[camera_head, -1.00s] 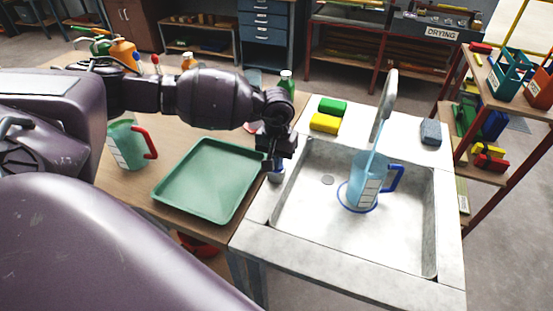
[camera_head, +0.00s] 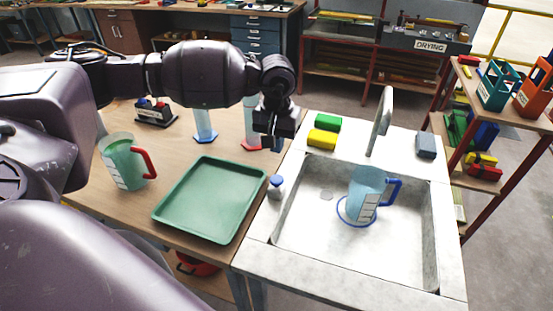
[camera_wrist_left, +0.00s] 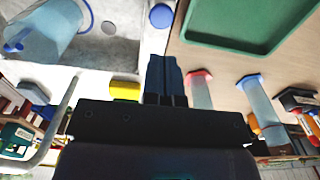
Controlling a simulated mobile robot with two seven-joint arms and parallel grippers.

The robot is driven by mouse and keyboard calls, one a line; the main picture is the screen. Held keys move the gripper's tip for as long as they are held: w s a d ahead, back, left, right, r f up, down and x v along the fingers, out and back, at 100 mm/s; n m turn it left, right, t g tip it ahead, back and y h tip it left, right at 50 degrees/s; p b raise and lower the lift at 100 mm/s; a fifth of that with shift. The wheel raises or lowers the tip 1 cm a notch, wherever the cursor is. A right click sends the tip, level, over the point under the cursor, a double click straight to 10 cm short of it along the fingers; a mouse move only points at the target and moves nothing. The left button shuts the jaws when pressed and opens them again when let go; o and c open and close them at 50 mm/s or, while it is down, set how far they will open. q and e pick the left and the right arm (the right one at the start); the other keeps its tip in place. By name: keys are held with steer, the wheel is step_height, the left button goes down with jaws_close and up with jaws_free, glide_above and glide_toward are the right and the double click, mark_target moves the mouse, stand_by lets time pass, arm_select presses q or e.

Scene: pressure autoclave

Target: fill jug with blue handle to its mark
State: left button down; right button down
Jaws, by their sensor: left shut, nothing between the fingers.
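The jug with the blue handle (camera_head: 365,190) stands upright in the sink (camera_head: 310,215), within a blue ring, below the grey tap spout (camera_head: 382,115). It holds bluish water; I cannot tell the level against its white scale. It also shows in the left wrist view (camera_wrist_left: 50,32). No stream falls from the spout. A blue-topped knob (camera_head: 276,186) sits on the sink's left rim. My left gripper (camera_head: 276,142) is shut and empty, above and behind the knob, apart from it. Its shut fingers show in the left wrist view (camera_wrist_left: 164,75). My right gripper is not in view.
A green tray (camera_head: 210,200) lies on the wooden table left of the sink. A red-handled jug (camera_head: 122,165) and cylinders with blue (camera_head: 205,124) and red bases stand nearby. Yellow (camera_head: 322,139) and green sponges and a grey-blue block (camera_head: 426,146) lie on the sink's back rim.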

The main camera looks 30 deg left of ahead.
arm_select(q)
step_height(320, 180, up, 2)
steer(key=shift+r, duration=0.2)
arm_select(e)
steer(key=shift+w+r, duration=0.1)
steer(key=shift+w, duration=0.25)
arm_select(q)
steer(key=shift+a, duration=0.1)
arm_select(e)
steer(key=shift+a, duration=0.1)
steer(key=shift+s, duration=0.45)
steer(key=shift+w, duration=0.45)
